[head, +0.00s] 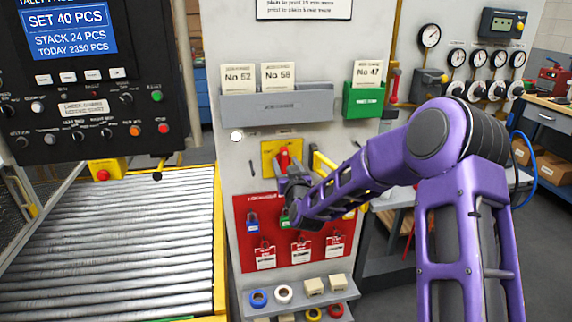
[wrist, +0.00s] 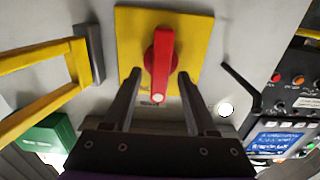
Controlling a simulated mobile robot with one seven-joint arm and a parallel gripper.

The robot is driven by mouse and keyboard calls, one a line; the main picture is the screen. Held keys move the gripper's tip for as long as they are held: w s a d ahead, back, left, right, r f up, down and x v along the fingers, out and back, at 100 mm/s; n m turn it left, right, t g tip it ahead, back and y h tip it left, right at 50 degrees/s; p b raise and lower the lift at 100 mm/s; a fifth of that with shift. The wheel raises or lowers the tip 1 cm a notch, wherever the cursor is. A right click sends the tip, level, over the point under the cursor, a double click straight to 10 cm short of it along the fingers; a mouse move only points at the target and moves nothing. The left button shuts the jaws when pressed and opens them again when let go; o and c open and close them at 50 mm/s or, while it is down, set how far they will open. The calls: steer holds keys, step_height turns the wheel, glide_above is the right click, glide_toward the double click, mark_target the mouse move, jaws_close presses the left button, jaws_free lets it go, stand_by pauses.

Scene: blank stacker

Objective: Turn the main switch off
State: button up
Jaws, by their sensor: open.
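The main switch is a red lever handle (wrist: 161,62) on a yellow plate (wrist: 126,42), fixed to a grey upright panel. In the wrist view the handle lies nearly along the picture's vertical, its free end towards my gripper. My gripper (wrist: 160,76) is open, with one finger on each side of the handle and a visible gap to each. In the head view the handle (head: 284,157) and plate (head: 267,152) show just above my gripper (head: 285,180), which partly covers them.
A yellow guard bar (head: 323,163) stands right of the switch. A red lockout board (head: 242,208) with padlocks and tags hangs below. A grey card holder (head: 278,104) and green bin (head: 362,102) are above. A roller conveyor (head: 110,240) and control console (head: 90,85) are left.

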jaws_close()
steer(key=shift+f+n+b, duration=0.1)
steer(key=shift+n+b, duration=0.2)
steer(key=shift+b, duration=0.25)
steer(key=n+b, duration=0.1)
steer(key=b, duration=0.1)
steer(key=n+b, duration=0.1)
steer(key=b, duration=0.1)
steer(key=shift+s+a+f, duration=0.1)
steer(key=shift+a+f, duration=0.1)
steer(key=shift+a, duration=0.05)
steer(key=n+b, duration=0.3)
steer(key=shift+a, duration=0.1)
steer(key=shift+a+r+n+b, duration=0.1)
steer(key=shift+n+b, duration=0.3)
steer(key=shift+n, duration=0.6)
steer(key=n, duration=0.5)
steer(key=shift+s+a, duration=0.1)
steer(key=shift+a, duration=0.05)
steer(key=n, duration=0.5)
steer(key=shift+f, duration=0.4)
steer(key=shift+n, duration=0.3)
